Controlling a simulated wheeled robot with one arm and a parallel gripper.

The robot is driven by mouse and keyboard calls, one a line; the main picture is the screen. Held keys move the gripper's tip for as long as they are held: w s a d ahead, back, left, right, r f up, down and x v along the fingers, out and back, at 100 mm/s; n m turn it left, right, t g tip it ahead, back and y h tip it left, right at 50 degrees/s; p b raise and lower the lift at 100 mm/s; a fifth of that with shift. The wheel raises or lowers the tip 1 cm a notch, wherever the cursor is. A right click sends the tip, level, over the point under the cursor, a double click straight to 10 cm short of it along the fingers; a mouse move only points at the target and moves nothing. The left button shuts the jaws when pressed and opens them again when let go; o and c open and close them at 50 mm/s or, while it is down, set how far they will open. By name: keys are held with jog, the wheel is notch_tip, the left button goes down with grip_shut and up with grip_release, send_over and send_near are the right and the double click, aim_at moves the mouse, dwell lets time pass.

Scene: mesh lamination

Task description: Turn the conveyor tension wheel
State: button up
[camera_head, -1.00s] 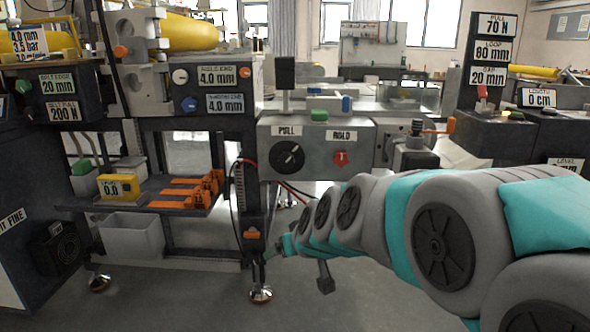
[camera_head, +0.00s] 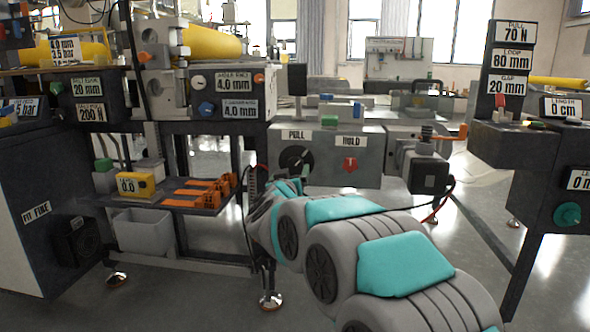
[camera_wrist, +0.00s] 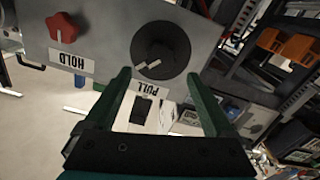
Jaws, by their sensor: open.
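A black round dial (camera_head: 294,157) sits under the PULL label (camera_head: 297,135) on the front of a grey box. In the wrist view the dial (camera_wrist: 160,48) shows large, with a pale pointer mark and the PULL label (camera_wrist: 143,87) upside down. No label in view names a tension wheel. My gripper (camera_wrist: 158,75) is open and empty, its two green fingers pointing toward the dial. The fingertips straddle the dial's lower part in the picture; contact cannot be told.
A red star-shaped knob (camera_head: 350,164) is beside the dial under the HOLD label. Orange clamps (camera_head: 205,188) lie on a shelf to the left. A motor block (camera_head: 428,172) stands at the right. A green knob (camera_head: 567,214) is far right. Floor in front is partly clear.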

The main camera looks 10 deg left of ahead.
aim_at(295, 165)
jog(key=shift+w+d+f, duration=0.1)
jog(key=shift+w, duration=2.7)
jog(key=shift+c, duration=0.2)
jog(key=c, duration=1.3)
